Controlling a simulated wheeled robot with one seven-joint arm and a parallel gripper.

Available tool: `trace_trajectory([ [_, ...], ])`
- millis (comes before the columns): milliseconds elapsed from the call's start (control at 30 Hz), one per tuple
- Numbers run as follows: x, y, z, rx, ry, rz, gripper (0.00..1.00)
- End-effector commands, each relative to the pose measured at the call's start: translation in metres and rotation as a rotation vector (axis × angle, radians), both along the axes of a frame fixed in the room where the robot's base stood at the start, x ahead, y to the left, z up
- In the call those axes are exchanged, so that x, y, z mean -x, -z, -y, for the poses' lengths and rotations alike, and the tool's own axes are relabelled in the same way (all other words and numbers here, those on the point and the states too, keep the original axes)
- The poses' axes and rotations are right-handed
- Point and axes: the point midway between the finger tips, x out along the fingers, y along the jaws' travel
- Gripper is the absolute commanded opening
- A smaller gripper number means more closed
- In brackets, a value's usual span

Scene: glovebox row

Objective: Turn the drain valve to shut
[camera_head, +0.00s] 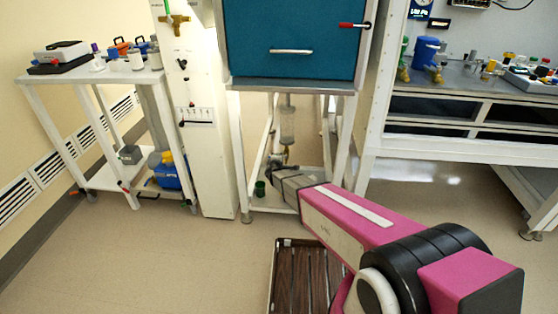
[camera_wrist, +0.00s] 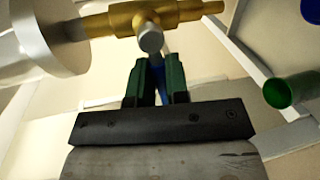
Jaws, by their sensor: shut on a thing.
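The drain valve (camera_wrist: 128,20) is a brass body with a silver round stem end, across the top of the wrist view. In the head view the brass valve (camera_head: 285,153) shows small below a clear cylinder under the teal glovebox. My gripper (camera_wrist: 154,70) has green-lined fingers just below the stem end. The fingers are shut on a blue valve handle (camera_wrist: 159,72), which shows as a narrow strip between them. Most of the handle is hidden by the fingers.
A green cup (camera_wrist: 292,90) is at the right of the wrist view; in the head view the green cup (camera_head: 259,188) stands on the low shelf. White frame legs (camera_head: 240,150) flank the valve. A slatted brown rack (camera_head: 297,280) lies on the floor near my arm.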

Motion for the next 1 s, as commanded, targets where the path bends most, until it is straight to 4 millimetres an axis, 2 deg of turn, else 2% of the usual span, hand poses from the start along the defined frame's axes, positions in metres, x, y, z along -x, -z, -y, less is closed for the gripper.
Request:
trace_trajectory([
  [300,0.0009,-0.004,0.0009,-0.11,0.001,0.003,0.0],
  [800,0.0008,-0.0045,0.0011,-0.132,0.002,0.004,0.0],
  [833,0.0008,-0.0046,0.0011,-0.132,0.002,0.004,0.19],
  [900,0.0009,-0.0046,0.001,-0.131,0.002,0.004,0.41],
  [1000,0.0007,-0.0046,0.0008,-0.13,0.002,0.004,0.41],
])
